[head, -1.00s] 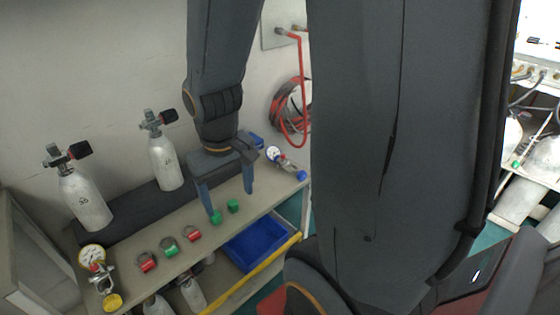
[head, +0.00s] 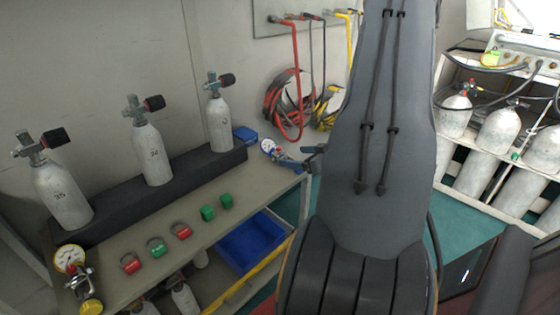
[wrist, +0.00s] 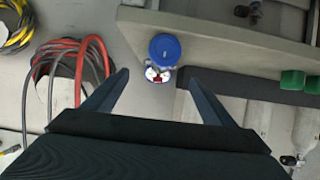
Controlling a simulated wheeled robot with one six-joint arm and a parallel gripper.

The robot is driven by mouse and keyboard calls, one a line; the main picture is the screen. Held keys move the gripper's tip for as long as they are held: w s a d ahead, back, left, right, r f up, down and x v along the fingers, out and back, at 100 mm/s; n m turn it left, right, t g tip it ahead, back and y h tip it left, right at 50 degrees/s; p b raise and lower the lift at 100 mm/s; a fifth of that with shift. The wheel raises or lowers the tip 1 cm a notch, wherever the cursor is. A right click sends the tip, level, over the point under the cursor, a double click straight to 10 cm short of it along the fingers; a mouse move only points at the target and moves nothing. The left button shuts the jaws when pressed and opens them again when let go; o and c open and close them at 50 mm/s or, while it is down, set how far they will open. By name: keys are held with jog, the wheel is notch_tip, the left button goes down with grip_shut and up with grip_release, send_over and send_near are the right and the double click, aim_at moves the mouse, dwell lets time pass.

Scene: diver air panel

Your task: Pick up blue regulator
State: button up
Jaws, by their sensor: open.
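The blue regulator (head: 273,152) lies at the right end of the grey bench top, its white gauge facing up. In the wrist view the regulator (wrist: 164,47) shows a round blue cap, with the white gauge and a small red part below it. My gripper (wrist: 157,78) is open, with one finger on each side of the gauge end in that view; the blue cap lies beyond the fingertips. No contact shows. In the head view my gripper (head: 300,160) is beside the regulator's right end, partly hidden by my arm.
A yellow-capped regulator (head: 72,268) stands at the bench's near left. Red tags (head: 181,232) and green blocks (head: 208,213) lie along the bench (head: 262,182). Grey cylinders (head: 152,155) stand behind. A blue bin (head: 250,240) sits below; coiled hoses (head: 288,98) hang on the wall.

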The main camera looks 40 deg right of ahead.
aim_at(282, 155)
jog(key=shift+x, duration=3.75)
jog(key=shift+f, duration=0.15)
jog(key=shift+c, duration=0.3)
jog(key=c, duration=1.7)
jog(key=shift+c, duration=0.2)
jog(key=shift+d, duration=0.1)
notch_tip(282, 155, up, 10)
jog(key=shift+p, duration=0.3)
